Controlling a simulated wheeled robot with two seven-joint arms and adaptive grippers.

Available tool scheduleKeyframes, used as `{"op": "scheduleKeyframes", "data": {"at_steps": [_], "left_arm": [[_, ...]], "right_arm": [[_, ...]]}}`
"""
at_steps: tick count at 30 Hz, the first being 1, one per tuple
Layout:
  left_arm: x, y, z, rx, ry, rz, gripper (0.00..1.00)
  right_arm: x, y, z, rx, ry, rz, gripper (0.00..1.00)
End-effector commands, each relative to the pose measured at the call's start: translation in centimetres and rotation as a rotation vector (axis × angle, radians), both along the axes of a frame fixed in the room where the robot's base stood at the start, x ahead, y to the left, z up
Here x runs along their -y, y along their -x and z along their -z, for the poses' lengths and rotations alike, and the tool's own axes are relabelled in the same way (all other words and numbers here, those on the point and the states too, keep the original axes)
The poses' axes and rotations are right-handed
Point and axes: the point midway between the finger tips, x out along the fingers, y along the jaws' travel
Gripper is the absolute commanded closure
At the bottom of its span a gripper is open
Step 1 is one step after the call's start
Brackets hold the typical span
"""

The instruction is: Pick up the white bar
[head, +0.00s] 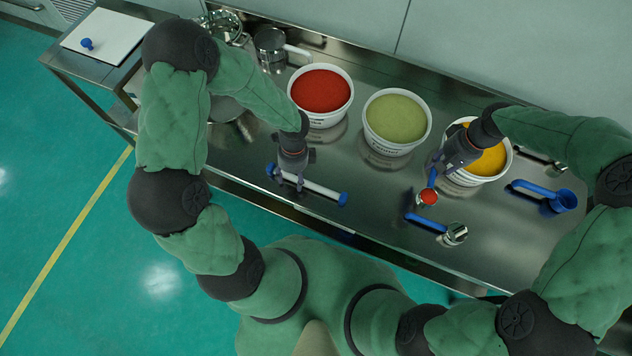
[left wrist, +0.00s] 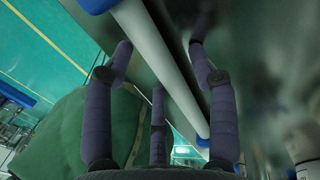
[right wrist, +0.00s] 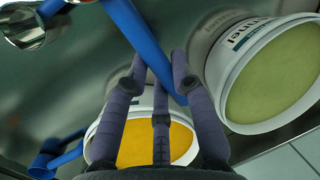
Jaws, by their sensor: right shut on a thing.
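The white bar (head: 318,190) has blue ends and lies near the front edge of the metal table. My left gripper (head: 292,180) is just above it, left of its middle. In the left wrist view the bar (left wrist: 160,55) runs between the spread fingers (left wrist: 161,47), which are open. Whether they touch it is unclear. My right gripper (head: 436,172) is shut on the handle of a blue scoop (head: 428,197) holding red powder. The handle also shows between the fingers in the right wrist view (right wrist: 145,40).
Tubs of red (head: 321,91), green (head: 396,117) and yellow powder (head: 489,161) stand behind the grippers. A metal-cupped scoop (head: 427,222) and a blue scoop (head: 545,194) lie on the right. Metal pots (head: 271,45) stand at the back left.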

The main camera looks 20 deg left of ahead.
Motion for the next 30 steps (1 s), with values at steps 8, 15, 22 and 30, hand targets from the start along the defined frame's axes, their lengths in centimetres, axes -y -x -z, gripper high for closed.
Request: {"op": "scheduleKeyframes", "data": {"at_steps": [8, 15, 22, 30], "left_arm": [[0.0, 0.0, 0.0, 0.0, 0.0, 0.0, 0.95], [0.0, 0.0, -0.1, 0.0, 0.0, 0.0, 0.95], [0.0, -0.1, -1.6, 0.002, -0.001, 0.0, 0.95], [1.5, 1.6, -6.2, 0.003, -0.001, 0.006, 0.95]], "right_arm": [[0.0, 0.0, 0.0, 0.0, 0.0, 0.0, 1.0], [0.0, 0.0, -0.1, 0.0, 0.0, 0.0, 1.0], [0.0, 0.0, -0.7, 0.001, 0.0, 0.0, 1.0], [0.0, 0.0, -2.2, 0.0, 0.0, 0.0, 1.0]]}}
